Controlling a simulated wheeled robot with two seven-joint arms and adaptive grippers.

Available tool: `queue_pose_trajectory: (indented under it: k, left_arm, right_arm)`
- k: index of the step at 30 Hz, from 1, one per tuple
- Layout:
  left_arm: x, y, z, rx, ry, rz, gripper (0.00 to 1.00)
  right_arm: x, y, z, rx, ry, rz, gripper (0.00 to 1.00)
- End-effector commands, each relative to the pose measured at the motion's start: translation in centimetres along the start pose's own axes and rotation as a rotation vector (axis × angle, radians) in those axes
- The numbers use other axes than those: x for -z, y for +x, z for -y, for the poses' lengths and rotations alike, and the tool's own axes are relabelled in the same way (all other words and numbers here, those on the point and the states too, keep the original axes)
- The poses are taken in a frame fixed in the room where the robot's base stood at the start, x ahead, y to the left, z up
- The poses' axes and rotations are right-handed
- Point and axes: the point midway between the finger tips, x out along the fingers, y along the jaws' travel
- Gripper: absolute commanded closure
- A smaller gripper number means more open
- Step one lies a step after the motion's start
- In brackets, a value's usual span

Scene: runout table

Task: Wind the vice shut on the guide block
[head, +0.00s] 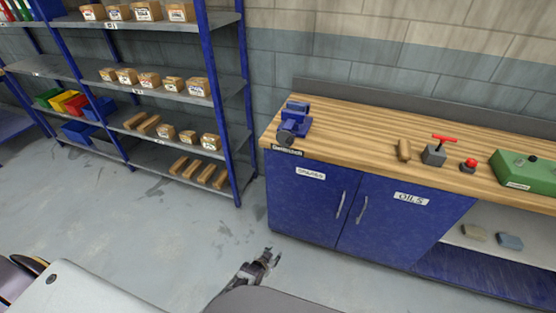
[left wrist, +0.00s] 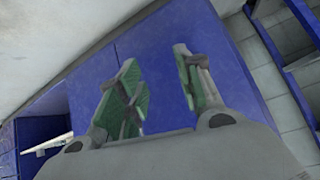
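A blue vice (head: 295,120) stands on the left end of the wooden bench top, with a dark round part at its front. Whether its jaws are open or hold a guide block is too small to tell. My left gripper (head: 268,259) is low in front of the bench, over the floor, well apart from the vice. In the left wrist view its two green-padded fingers (left wrist: 160,92) stand apart with nothing between them, in front of a blue surface. My right gripper does not show.
The wooden bench (head: 360,130) has blue cupboard doors below. On it lie a tan cylinder (head: 403,150), a red-handled T-piece on a grey block (head: 435,152), a red button (head: 468,165) and a green box (head: 527,171). Blue shelving (head: 237,110) stands left. Floor between is clear.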

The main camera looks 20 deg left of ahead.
Motion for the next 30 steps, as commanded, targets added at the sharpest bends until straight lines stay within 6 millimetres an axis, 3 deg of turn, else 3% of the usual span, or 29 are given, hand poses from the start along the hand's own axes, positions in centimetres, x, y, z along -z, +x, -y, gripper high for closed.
queue_pose_trajectory:
  k: [1,8,18,24,30]
  left_arm:
    - [2.3,0.0,0.5,0.009,0.012,-0.036,0.64]
    - [12.2,-1.1,2.9,0.060,0.098,-0.192,0.64]
    - [25.9,-5.6,6.8,0.186,0.286,-0.407,0.64]
    - [32.7,-9.6,9.1,0.299,0.446,-0.512,0.64]
    - [37.4,-13.2,10.8,0.416,0.613,-0.573,0.64]
  right_arm:
    - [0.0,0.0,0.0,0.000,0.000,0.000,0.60]
    - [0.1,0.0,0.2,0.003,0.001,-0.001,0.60]
    - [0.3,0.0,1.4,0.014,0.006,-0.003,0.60]
    - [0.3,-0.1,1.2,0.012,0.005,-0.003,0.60]
    - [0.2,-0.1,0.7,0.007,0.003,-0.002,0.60]
